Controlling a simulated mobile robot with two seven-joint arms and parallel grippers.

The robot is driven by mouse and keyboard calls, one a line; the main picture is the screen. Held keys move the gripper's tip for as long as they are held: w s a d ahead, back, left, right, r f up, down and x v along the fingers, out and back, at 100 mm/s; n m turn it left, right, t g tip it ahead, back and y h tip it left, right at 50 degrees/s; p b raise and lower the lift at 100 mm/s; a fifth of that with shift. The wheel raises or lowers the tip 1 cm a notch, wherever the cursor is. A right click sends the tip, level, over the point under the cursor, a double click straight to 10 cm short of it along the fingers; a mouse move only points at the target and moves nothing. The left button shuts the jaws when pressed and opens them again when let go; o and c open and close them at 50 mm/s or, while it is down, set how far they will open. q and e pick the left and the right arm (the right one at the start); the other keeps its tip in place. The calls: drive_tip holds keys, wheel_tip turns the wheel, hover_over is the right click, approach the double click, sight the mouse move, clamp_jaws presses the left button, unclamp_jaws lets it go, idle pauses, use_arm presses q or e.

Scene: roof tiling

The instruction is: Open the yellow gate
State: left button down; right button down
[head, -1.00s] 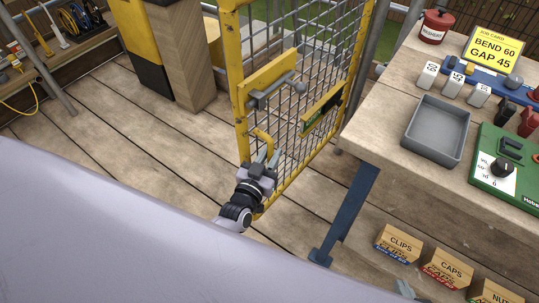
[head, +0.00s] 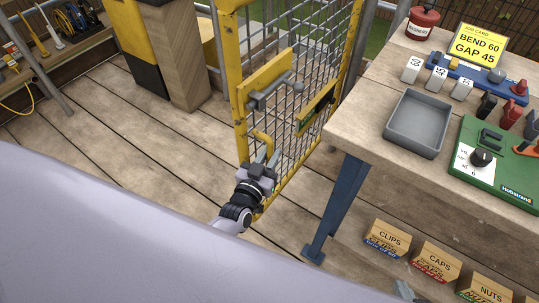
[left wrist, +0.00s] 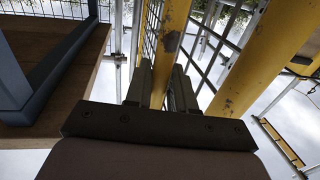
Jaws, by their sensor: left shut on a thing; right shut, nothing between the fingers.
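The yellow gate (head: 243,120) has a yellow frame with grey wire mesh and stands ajar, a gap between its left edge and the wooden post. A grey latch lever (head: 275,90) sits on its upper yellow plate. Below is a yellow pull handle (head: 263,139). My left gripper (head: 264,158) is shut on this handle. In the left wrist view, the yellow handle bar (left wrist: 171,45) passes between the fingers of my left gripper (left wrist: 168,85). My right gripper (head: 405,290) shows only as a small grey part at the bottom edge, shut and empty.
A workbench (head: 365,125) with a grey tray (head: 417,124) and green device (head: 495,165) stands close right of the gate. Labelled boxes (head: 387,239) sit below it. A wooden post (head: 178,55) stands left. Plank floor (head: 150,125) is clear between.

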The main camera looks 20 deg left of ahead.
use_arm(q)
drive_tip(key=c, duration=1.1)
unclamp_jaws()
drive_tip(key=shift+s, duration=0.1)
drive_tip(key=s+p, duration=0.1)
drive_tip(key=s, duration=0.5)
drive_tip(key=shift+a, duration=0.1)
drive_tip(key=shift+s, duration=0.5)
drive_tip(key=s+r+g+p, duration=0.2)
drive_tip(key=s, duration=0.3)
drive_tip(key=s+a+r+m+g+h+p, duration=0.1)
drive_tip(key=s+r+g+p, duration=0.1)
drive_tip(key=s, duration=0.3)
drive_tip(key=s+r+m+g+p, duration=0.1)
drive_tip(key=s+g+p, duration=0.2)
drive_tip(key=s+p, duration=0.1)
drive_tip(key=shift+s+a+r+g+h, duration=0.3)
drive_tip(key=shift+s+r, duration=0.1)
drive_tip(key=shift+s, duration=0.1)
